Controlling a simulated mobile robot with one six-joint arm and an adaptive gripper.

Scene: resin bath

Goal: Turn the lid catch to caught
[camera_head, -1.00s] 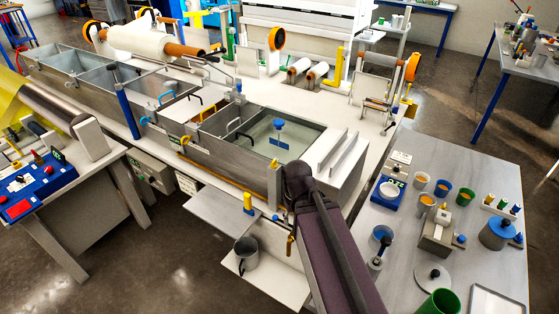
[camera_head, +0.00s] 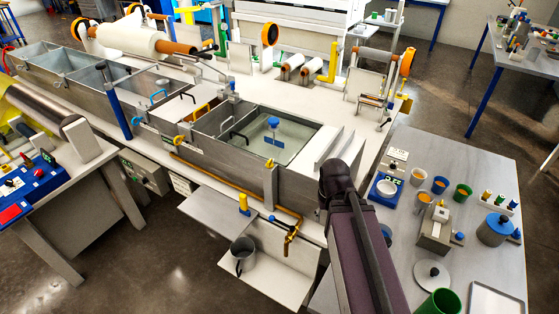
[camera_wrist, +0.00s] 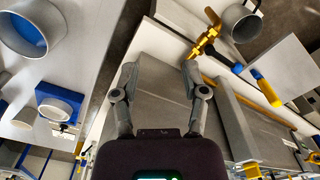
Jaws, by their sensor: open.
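The long grey metal bath (camera_head: 225,157) stands across the middle of the head view. A pale lid panel with a black handle (camera_head: 187,97) lies over one section, left of the open liquid section. A small yellow knob (camera_head: 178,141) on the bath's front wall below it may be the lid catch; its setting is too small to tell. In the wrist view my gripper (camera_wrist: 159,68) is open and empty, its two fingers apart over the grey end of the bath. In the head view my arm hides the gripper, right of the bath and well away from the knob.
A brass tap (camera_head: 290,236) and a grey mug (camera_head: 243,254) on a low shelf are in front of the bath. A bench with cups and a blue scale (camera_head: 383,192) stands at right. A blue control panel (camera_head: 32,187) is at left.

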